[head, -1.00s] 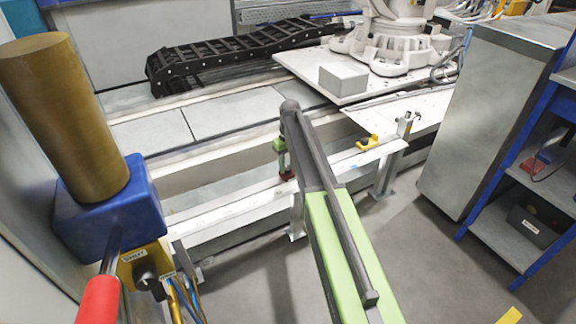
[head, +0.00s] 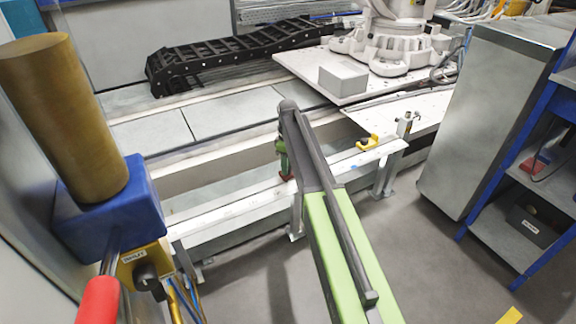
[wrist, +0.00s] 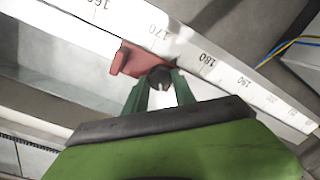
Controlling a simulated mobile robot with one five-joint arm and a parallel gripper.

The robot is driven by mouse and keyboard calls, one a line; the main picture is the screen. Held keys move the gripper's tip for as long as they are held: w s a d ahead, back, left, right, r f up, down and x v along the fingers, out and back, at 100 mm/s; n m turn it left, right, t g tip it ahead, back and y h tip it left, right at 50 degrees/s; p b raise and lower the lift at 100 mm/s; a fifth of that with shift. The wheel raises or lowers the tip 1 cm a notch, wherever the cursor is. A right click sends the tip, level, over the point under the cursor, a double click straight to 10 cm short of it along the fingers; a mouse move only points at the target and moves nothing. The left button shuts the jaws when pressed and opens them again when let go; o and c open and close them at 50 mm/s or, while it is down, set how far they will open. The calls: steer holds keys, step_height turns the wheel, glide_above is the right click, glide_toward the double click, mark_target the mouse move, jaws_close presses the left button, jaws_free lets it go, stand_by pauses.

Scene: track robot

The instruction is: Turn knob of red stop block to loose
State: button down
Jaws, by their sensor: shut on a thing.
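My gripper (wrist: 160,92) is shut on the knob. In the head view my gripper (head: 284,166) points down at the rail, and only a little of the red block (head: 288,178) shows beneath it. Which way the knob is turned cannot be told.
A grey cabinet (head: 490,120) stands at right. A blue block with a brass cylinder (head: 75,110) is close at left. Grey floor lies in front.

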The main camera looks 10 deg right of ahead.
steer(key=shift+w, duration=0.1)
stand_by(0.4)
steer(key=c, duration=1)
jaws_free()
steer(key=shift+c, duration=0.2)
step_height(320, 180, up, 18)
steer(key=p, duration=1.7)
steer(key=shift+w+d+f, duration=0.25)
steer(key=shift+w, duration=0.05)
steer(key=shift+a, duration=0.1)
